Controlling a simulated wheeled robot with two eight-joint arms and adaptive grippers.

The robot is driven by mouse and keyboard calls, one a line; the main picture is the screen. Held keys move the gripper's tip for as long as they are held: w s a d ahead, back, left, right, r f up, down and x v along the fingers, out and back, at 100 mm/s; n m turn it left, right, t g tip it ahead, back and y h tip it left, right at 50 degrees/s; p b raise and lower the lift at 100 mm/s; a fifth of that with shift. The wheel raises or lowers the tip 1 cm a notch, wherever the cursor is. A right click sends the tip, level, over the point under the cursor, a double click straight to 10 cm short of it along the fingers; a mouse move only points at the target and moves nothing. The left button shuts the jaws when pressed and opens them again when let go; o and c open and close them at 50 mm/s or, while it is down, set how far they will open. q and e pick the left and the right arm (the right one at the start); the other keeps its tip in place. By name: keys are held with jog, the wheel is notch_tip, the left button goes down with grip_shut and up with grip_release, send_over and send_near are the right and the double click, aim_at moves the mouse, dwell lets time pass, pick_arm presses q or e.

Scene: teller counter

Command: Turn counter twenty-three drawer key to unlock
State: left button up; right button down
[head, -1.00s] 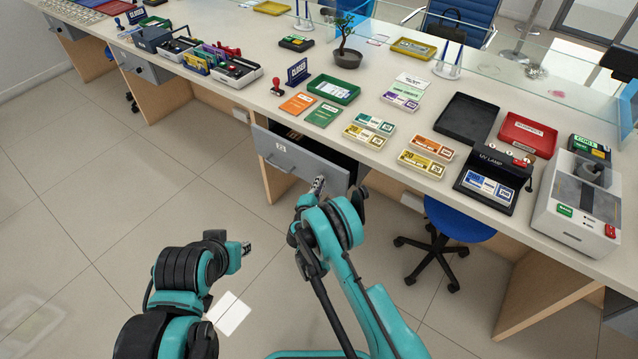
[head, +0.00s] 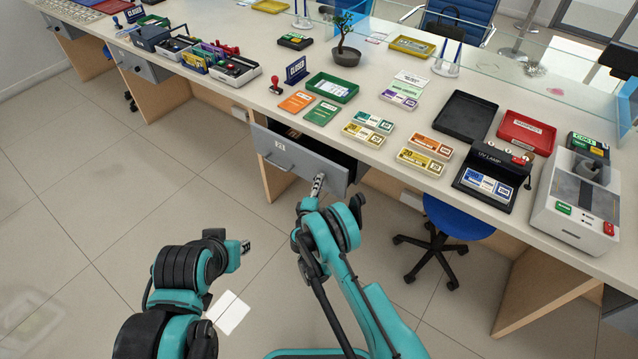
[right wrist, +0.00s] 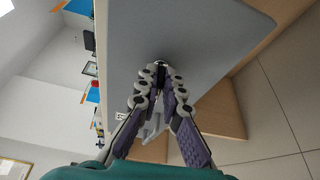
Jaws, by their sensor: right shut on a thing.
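The grey drawer (head: 300,160) under the near counter stands partly open in the head view, with its dark inside showing behind the front. Its front has a small number label and a handle (head: 277,163) on the left part. My right gripper (head: 318,183) is at the right part of the drawer front. In the right wrist view its fingertips (right wrist: 160,75) close together on a small dark piece against the grey panel, at the place of the key. The key is mostly hidden by the fingers, and its turn angle cannot be told. My left gripper (head: 245,247) is over the floor, away from the drawer.
The counter top above holds an orange booklet (head: 297,102), a green tray (head: 332,88), banknote bundles (head: 425,162) and a UV lamp (head: 489,178). A blue stool (head: 458,220) stands right of the drawer. The floor on the left is clear.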

jog(key=c, duration=1.7)
grip_release()
